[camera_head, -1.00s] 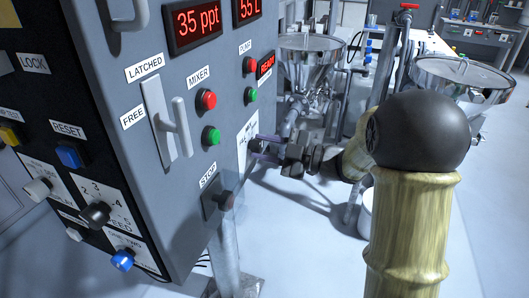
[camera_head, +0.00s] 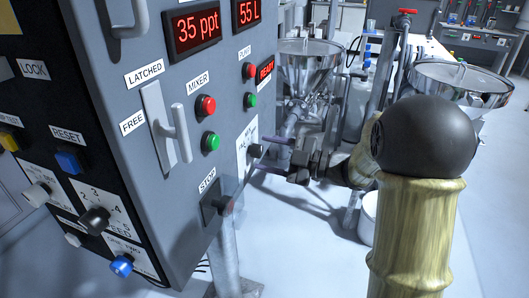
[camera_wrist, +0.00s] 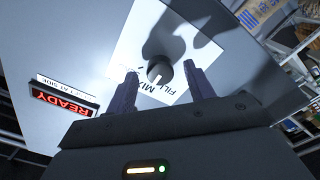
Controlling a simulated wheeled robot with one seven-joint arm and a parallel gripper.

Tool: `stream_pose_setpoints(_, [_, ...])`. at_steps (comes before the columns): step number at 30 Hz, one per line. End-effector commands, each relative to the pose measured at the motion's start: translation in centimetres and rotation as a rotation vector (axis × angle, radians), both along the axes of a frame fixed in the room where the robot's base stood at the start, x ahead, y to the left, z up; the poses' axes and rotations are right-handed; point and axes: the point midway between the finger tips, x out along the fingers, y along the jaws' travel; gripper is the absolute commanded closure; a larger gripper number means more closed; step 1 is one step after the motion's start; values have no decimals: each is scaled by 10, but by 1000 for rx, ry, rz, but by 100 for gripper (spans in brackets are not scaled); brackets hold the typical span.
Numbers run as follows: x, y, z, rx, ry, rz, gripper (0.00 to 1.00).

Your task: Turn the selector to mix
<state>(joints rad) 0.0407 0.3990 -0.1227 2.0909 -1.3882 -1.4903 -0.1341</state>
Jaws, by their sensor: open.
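The selector is a dark round knob (camera_wrist: 164,73) on a white plate (camera_wrist: 140,45) in the wrist view. Printed words reading FILL and MIX show upside down by it, partly hidden. A pale mark on the knob points toward the lettering, but I cannot tell which word it meets. In the head view the knob (camera_head: 255,150) is small, on the cabinet's right side face. My gripper (camera_head: 266,154) is open in front of it. In the wrist view my gripper's fingers (camera_wrist: 160,70) stand apart on either side of the knob, with gaps visible.
A red READY display (camera_wrist: 62,102) is on the same panel. The grey cabinet (camera_head: 175,205) carries red and green buttons, a latch handle (camera_head: 175,133) and a STOP lever (camera_head: 227,205) below the selector. A steel hopper (camera_head: 307,62) stands behind.

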Motion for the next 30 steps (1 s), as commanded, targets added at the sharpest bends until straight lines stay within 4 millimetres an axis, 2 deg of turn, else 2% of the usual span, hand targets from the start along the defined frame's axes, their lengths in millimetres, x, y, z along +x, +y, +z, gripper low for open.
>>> stream_pose_setpoints(21, [-46,-131,0,0,1,-6,47])
stream_pose_setpoints(25, [-52,-145,0,0,0,-4,47])
stream_pose_setpoints(30, [-55,-150,0,0,0,-1,47])
